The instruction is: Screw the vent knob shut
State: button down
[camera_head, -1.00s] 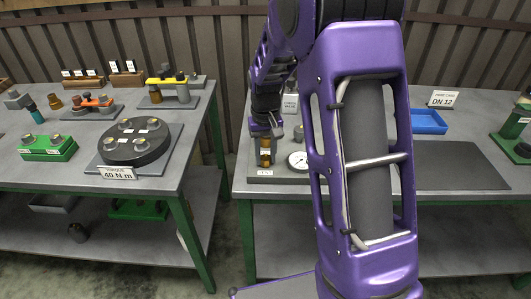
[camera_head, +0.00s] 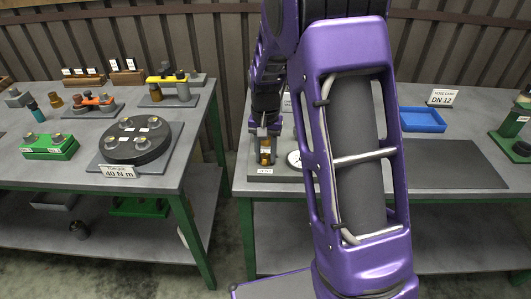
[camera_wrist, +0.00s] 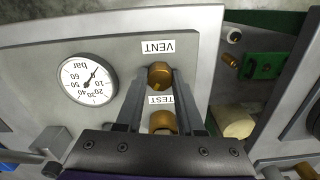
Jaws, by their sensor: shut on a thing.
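The brass vent knob (camera_wrist: 159,75) sits on a grey panel (camera_wrist: 205,48) beside the label VENT in the wrist view. My gripper (camera_wrist: 161,72) has one finger on each side of this knob and is shut on it. A second brass knob (camera_wrist: 163,121), by the label TEST, lies between the fingers nearer the wrist and is partly hidden by my gripper. In the head view my gripper (camera_head: 265,135) points down at the panel on the right bench, with brass (camera_head: 265,157) showing below it. The knob's thread is not visible.
A round pressure gauge (camera_wrist: 88,80) sits beside the knobs on the panel. A blue tray (camera_head: 422,119) stands farther right on the bench.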

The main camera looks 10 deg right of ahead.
aim_at(265, 156)
jog(key=c, duration=0.5)
grip_release()
jog(key=shift+r, duration=0.1)
notch_tip(265, 156, up, 17)
jog(key=shift+r+p, duration=0.15)
jog(key=shift+p, duration=0.9)
